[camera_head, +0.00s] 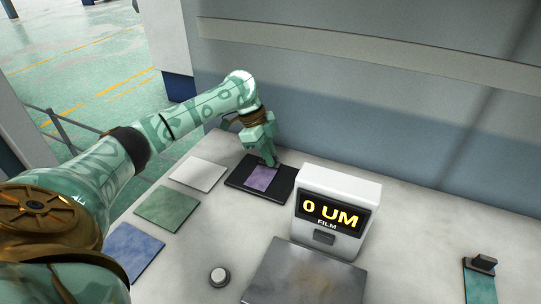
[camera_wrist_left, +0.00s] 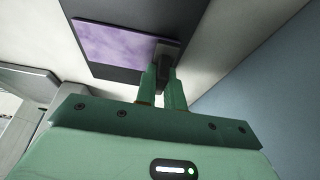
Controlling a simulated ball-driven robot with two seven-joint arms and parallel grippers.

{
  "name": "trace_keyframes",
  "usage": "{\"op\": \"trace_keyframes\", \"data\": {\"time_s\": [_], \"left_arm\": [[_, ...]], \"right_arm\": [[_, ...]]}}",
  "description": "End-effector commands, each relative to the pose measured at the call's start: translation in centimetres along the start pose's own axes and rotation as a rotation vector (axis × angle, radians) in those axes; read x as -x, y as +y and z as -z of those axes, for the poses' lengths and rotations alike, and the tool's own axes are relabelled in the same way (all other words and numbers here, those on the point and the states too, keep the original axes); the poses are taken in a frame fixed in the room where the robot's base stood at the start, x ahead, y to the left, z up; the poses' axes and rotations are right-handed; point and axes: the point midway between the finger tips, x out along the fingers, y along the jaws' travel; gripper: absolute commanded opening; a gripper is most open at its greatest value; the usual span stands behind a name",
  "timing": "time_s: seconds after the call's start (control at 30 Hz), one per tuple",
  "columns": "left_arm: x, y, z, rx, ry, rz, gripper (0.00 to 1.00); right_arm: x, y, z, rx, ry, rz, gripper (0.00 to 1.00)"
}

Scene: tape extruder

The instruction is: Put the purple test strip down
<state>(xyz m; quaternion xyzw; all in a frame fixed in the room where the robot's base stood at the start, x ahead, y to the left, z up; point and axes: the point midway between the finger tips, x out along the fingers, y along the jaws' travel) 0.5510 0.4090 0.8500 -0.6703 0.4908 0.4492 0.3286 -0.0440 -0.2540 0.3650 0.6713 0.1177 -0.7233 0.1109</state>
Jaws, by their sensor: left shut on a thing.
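The purple test strip (camera_head: 260,178) is flat on or just above a black pad (camera_head: 284,187) at the back of the table; I cannot tell whether it touches. My left gripper (camera_head: 271,163) is at the strip's back end. In the left wrist view my left gripper (camera_wrist_left: 162,78) is shut on a dark tab (camera_wrist_left: 168,50) at the end of the purple strip (camera_wrist_left: 115,42). The strip's face lies over the black pad (camera_wrist_left: 85,65) there. My right gripper is not in view.
White (camera_head: 198,175), green (camera_head: 167,208) and blue (camera_head: 134,250) pads lie left of the black pad. A white gauge (camera_head: 340,184) reading "0 UM FILM" stands right, behind a metal plate (camera_head: 300,278). A round button (camera_head: 218,276) and a teal strip (camera_head: 479,284) with a black tab are nearer.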

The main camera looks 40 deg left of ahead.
Motion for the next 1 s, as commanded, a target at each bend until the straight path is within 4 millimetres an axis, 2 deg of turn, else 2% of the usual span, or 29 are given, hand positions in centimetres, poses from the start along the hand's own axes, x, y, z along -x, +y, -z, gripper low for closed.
{"op": "trace_keyframes", "data": {"time_s": [0.03, 0.1, 0.13, 0.47, 0.57, 0.8, 1.0], "left_arm": [[-0.1, 0.0, 0.0, 0.000, 0.000, -0.001, 0.00], [-0.1, 0.0, -0.1, 0.000, 0.000, 0.000, 0.24], [-0.1, 0.0, 0.0, 0.000, 0.000, 0.000, 0.32], [0.1, 0.0, 0.1, 0.000, 0.001, 0.000, 0.32], [1.7, 0.0, 0.2, -0.001, 0.001, 0.004, 0.32], [7.7, 0.0, 0.4, -0.001, 0.003, 0.007, 0.32], [11.2, 0.0, 0.3, -0.001, 0.003, 0.004, 0.32]], "right_arm": [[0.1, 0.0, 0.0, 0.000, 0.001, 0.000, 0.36], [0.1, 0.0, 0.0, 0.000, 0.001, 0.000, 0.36], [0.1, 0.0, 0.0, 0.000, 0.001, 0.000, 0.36], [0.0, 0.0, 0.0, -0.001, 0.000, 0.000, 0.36], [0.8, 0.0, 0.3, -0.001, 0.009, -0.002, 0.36], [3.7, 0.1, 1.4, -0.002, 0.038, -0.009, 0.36], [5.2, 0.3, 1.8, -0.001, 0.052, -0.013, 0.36]]}}
